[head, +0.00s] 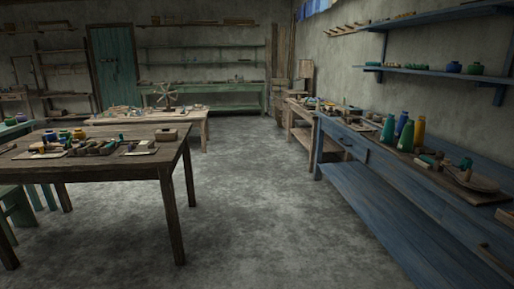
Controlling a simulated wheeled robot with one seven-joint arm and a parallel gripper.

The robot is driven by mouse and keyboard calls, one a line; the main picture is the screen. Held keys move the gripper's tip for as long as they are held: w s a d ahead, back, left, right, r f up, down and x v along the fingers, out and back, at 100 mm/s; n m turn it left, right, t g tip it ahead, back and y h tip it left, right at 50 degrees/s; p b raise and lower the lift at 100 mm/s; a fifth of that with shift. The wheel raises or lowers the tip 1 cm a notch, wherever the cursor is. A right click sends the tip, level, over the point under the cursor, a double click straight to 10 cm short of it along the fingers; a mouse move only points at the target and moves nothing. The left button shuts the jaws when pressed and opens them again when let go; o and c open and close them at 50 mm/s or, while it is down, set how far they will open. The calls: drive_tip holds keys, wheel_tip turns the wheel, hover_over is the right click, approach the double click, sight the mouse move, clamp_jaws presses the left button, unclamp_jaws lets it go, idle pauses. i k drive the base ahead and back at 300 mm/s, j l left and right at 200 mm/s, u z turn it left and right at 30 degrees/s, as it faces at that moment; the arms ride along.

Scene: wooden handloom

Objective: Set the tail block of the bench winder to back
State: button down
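A pale spoked wheel (165,93) stands upright on a light wooden table (205,128) in the middle distance. It may be part of the bench winder, but it is too small to be sure. I cannot make out a tail block or its setting. Small parts lie around the wheel on the same tabletop. My gripper is not in view.
A dark wooden table (172,180) with small tools stands at the near left. A blue bench (350,150) with coloured bottles (405,133) runs along the right wall. A green stool (18,215) is at the left edge. The grey floor (260,205) between the tables is clear.

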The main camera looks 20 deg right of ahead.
sight(419, 150)
drive_tip(key=z, duration=1.4)
drive_tip(key=i+j+z, duration=0.4)
drive_tip(key=i, duration=0.55)
drive_tip(key=i+j+z, duration=0.35)
drive_tip(key=i+j, duration=0.55)
